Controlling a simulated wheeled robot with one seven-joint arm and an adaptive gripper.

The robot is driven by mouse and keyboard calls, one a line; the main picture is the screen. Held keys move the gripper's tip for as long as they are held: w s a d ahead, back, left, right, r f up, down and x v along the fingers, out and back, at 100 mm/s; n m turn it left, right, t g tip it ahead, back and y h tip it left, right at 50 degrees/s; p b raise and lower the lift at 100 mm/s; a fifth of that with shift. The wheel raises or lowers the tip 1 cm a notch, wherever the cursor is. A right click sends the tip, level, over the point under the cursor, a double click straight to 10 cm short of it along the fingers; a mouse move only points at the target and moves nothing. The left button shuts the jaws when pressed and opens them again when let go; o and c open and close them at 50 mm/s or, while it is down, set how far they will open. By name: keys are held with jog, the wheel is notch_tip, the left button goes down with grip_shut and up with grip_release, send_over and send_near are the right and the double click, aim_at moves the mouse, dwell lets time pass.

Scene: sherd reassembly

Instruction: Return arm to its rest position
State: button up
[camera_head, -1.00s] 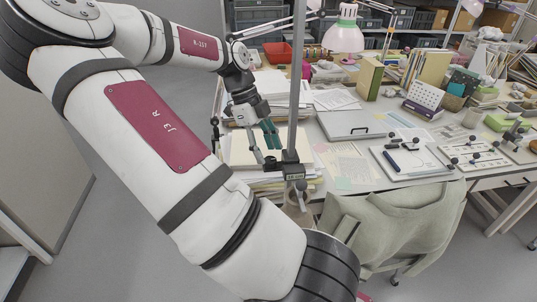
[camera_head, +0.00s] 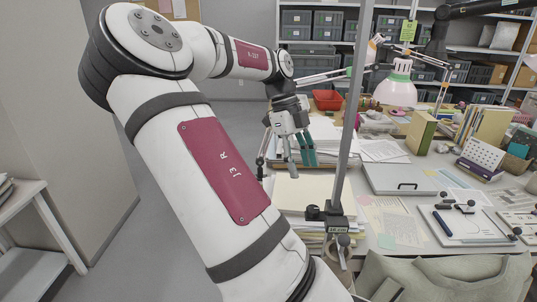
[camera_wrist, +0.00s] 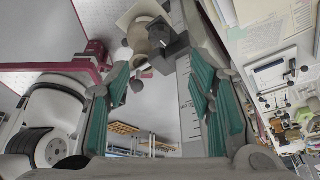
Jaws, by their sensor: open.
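My gripper (camera_head: 300,158) hangs over the left end of the cluttered desk, above stacked papers, its teal-padded fingers pointing down. In the wrist view the two teal-padded fingers (camera_wrist: 155,105) stand wide apart with nothing between them. My white arm with dark red panels crosses the left and middle of the head view. The upright grey pole (camera_head: 350,130) with a dark clamp stands just to the right of my gripper in the head view.
A draped chair (camera_head: 440,277) stands at the front. Open floor lies left of the desk.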

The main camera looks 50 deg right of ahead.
jog(key=a+r+n+t+y, duration=0.2)
jog(key=a+n+t+y, duration=0.15)
jog(key=a+n, duration=1.45)
jog(key=s+a+r+n+t+h, duration=0.1)
jog(key=s+a+r+n+t, duration=0.2)
jog(key=a+n, duration=0.3)
jog(key=s+a+r+n+t+h, duration=0.2)
jog(key=a+n, duration=0.4)
jog(key=n, duration=0.5)
jog(key=s+r+t, duration=0.1)
jog(key=s, duration=0.1)
jog(key=shift+s+a+n, duration=0.3)
jog(key=shift+s+n, duration=0.1)
